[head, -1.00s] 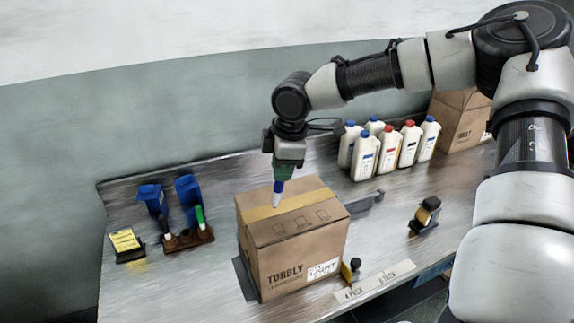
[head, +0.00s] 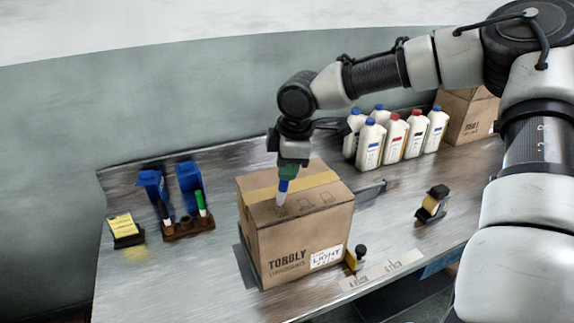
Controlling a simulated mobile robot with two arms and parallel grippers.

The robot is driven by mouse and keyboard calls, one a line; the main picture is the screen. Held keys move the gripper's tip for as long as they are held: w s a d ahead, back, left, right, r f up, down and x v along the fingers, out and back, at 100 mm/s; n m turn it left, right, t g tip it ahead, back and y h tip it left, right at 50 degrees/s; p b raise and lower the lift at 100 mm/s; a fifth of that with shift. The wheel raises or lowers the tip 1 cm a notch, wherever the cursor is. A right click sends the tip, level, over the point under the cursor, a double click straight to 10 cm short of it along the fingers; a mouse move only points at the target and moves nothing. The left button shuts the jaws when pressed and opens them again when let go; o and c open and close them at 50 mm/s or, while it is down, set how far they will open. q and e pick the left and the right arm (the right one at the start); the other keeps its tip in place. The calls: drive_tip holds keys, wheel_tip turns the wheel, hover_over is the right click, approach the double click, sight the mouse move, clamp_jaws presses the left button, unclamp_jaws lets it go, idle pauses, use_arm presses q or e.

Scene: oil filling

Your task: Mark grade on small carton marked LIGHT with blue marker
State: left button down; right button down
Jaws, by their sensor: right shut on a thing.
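The small carton (head: 300,240) stands on the metal bench with yellow tape along its top. My right gripper (head: 288,172) is shut on the blue marker (head: 283,187), which points down. The marker's pale lower end is at the carton's top face, left of the middle; I cannot tell whether it touches. My left gripper is not in view.
A brown marker holder (head: 187,229) with a green marker (head: 201,203) and blue holders stand left, beside a yellow pad (head: 121,228). Several white bottles (head: 392,138) and another carton (head: 466,115) stand at the back right. A tape dispenser (head: 433,203) sits right of the carton.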

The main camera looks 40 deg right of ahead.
idle(0.3)
drive_tip(key=shift+a+p, duration=0.1)
drive_tip(key=shift+p, duration=0.3)
drive_tip(key=shift+f, duration=0.45)
idle(0.7)
drive_tip(key=shift+r, duration=0.1)
idle(0.6)
drive_tip(key=shift+s+d+p, duration=0.2)
drive_tip(key=shift+d+p, duration=0.35)
drive_tip(key=shift+p, duration=0.35)
idle(0.6)
